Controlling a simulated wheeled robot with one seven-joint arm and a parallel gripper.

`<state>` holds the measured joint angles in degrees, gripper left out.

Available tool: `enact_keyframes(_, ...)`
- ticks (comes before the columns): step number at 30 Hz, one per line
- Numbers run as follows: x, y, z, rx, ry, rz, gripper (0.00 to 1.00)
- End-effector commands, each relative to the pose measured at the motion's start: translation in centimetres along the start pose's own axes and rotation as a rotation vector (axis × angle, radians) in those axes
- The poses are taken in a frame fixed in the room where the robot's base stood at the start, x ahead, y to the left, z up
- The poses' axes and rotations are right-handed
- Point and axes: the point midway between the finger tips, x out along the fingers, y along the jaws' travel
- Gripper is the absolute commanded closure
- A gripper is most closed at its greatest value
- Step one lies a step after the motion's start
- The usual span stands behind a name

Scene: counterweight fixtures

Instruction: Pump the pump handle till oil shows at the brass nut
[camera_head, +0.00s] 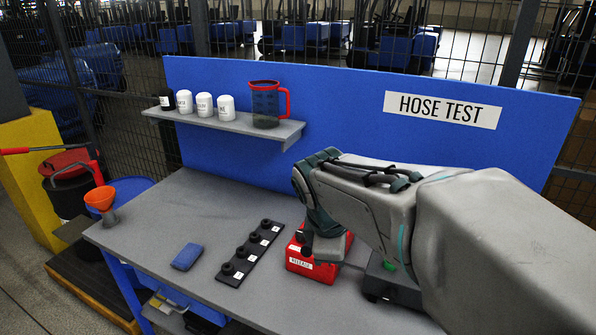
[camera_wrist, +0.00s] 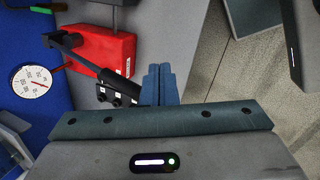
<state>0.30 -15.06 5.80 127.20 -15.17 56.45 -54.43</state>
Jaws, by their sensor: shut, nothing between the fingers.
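The red pump (camera_head: 330,262), labelled RELEASE, sits on the grey bench, partly hidden behind my arm. In the wrist view the red pump body (camera_wrist: 103,50) is at upper left. Its black pump handle (camera_wrist: 85,60) slants down to a thick grip end. My gripper (camera_wrist: 160,68) is shut and empty, with its blue fingers just right of that grip end. I cannot tell whether they touch it. In the head view my gripper is hidden behind my arm. I cannot make out the brass nut in either view.
A round gauge (camera_wrist: 30,81) lies left of the pump. A black strip with several knobs (camera_head: 250,253), a blue block (camera_head: 187,257) and an orange funnel (camera_head: 101,198) are on the bench's left part. A shelf (camera_head: 230,124) holds a jug (camera_head: 265,105) and small bottles.

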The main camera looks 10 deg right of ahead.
Motion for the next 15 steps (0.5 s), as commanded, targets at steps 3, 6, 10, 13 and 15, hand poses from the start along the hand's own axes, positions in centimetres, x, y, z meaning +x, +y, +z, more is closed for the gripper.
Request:
enact_keyframes(3,-1.4,3.4,-1.2,-0.339,-0.056,0.004,1.0)
enact_keyframes(6,-2.0,6.0,-2.2,-0.619,-0.101,0.001,1.0)
enact_keyframes(10,-2.5,8.7,-3.5,-0.934,-0.15,-0.014,1.0)
enact_keyframes(13,-2.6,10.3,-4.3,-1.115,-0.178,-0.025,1.0)
enact_keyframes(15,-2.7,11.0,-4.7,-1.206,-0.191,-0.033,1.0)
